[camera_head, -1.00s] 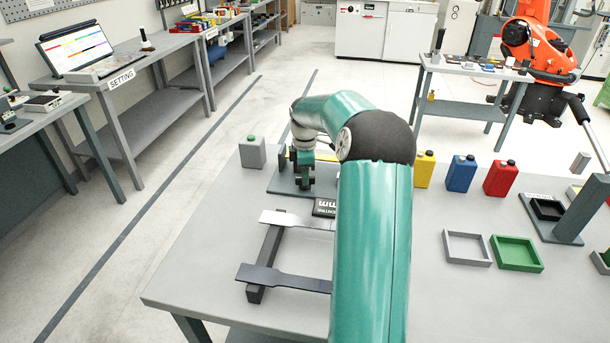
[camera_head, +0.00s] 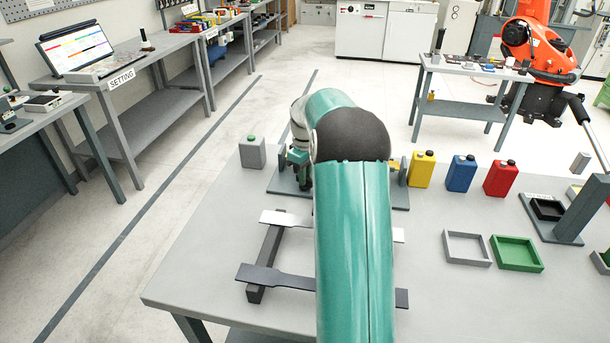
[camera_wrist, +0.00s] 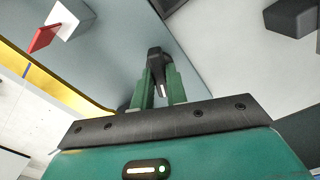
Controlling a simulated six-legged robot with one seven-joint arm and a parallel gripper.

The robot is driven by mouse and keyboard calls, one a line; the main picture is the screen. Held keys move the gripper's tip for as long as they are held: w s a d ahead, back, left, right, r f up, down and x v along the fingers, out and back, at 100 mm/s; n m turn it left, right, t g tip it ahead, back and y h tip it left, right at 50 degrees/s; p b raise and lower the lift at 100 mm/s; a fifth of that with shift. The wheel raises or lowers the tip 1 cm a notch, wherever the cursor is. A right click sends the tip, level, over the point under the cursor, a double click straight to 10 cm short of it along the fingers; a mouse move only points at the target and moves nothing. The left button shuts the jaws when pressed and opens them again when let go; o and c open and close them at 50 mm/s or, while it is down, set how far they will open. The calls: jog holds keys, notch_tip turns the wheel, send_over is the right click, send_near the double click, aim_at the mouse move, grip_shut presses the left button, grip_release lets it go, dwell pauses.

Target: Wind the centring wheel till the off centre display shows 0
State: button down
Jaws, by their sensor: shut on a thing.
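My gripper (camera_wrist: 158,76) points down into the fixture and is shut on a small dark piece (camera_wrist: 155,58) between its green fingers. I cannot make out a full wheel rim, so whether this piece belongs to the centring wheel is unclear. In the head view the fixture's grey base plate (camera_head: 284,186) lies at the back of the table, and my gripper (camera_head: 300,172) is at its left end, partly covered by my arm. The off centre display is hidden behind my arm, so no reading shows. A red pointed piece (camera_wrist: 45,38) and a white block (camera_wrist: 68,20) show in the wrist view.
Two flat specimens, one light (camera_head: 283,219) and one dark (camera_head: 278,278), lie across a dark rail (camera_head: 268,249). A grey bottle (camera_head: 252,154) stands left of the fixture; yellow (camera_head: 422,171), blue (camera_head: 461,174) and red (camera_head: 500,179) bottles stand right. The table's left front is clear.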

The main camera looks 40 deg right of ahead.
jog(key=m, duration=0.6)
jog(key=shift+m, duration=0.4)
dwell(0.3)
jog(key=c, duration=1.4)
grip_release()
jog(key=shift+r, duration=0.15)
notch_tip(320, 180, up, 14)
jog(key=shift+f, duration=0.2)
